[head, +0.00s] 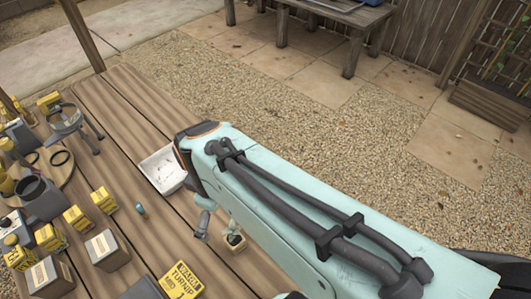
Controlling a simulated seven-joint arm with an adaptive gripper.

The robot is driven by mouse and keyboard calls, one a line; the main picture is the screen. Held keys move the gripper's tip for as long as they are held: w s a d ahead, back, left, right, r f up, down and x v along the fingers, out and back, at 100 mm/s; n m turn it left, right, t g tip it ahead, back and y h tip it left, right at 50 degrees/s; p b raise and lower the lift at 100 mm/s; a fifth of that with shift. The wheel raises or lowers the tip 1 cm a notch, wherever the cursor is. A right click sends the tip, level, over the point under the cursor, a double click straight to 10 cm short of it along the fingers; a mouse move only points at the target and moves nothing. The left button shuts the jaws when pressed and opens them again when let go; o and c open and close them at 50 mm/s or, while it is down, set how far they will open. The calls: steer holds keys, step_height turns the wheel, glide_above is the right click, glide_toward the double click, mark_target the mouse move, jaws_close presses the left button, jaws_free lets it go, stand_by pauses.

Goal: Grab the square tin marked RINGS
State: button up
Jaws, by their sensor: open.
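Two square grey tins with pale labels stand on the wooden table at the lower left. One tin (107,250) stands nearer the middle and the other tin (47,277) stands at the lower left edge. Their label print is too small to read, so I cannot tell which is marked RINGS. A grey box-like top (145,289) is cut off by the bottom edge. My pale teal arm crosses from the lower right to above the table and covers part of it.
A white tray (161,171) lies on the wooden table (130,110) by my arm. A dark pot (42,198) is at the left. The far table planks are clear.

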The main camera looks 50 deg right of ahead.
steer(key=d+f+m+g+h, duration=0.15)
steer(key=d+f, duration=0.25)
steer(key=d, duration=0.5)
steer(key=s+d+f+m+g, duration=0.1)
steer(key=s+d+f, duration=0.1)
steer(key=s+f, duration=0.1)
steer(key=s+d+f+m+g+y, duration=0.1)
steer(key=s+d+f+m+g, duration=0.1)
steer(key=s+d+f, duration=0.1)
steer(key=s+d+f+m+g+y, duration=0.1)
steer(key=s+d+f, duration=0.2)
steer(key=s+f, duration=0.1)
steer(key=shift+s+f+m+g+y, duration=0.2)
steer(key=shift+s+m+g+y, duration=0.05)
steer(key=shift+g, duration=0.1)
steer(key=shift+s+f, duration=0.2)
steer(key=shift+f, duration=0.05)
steer(key=x, duration=0.6)
steer(key=c, duration=1.3)
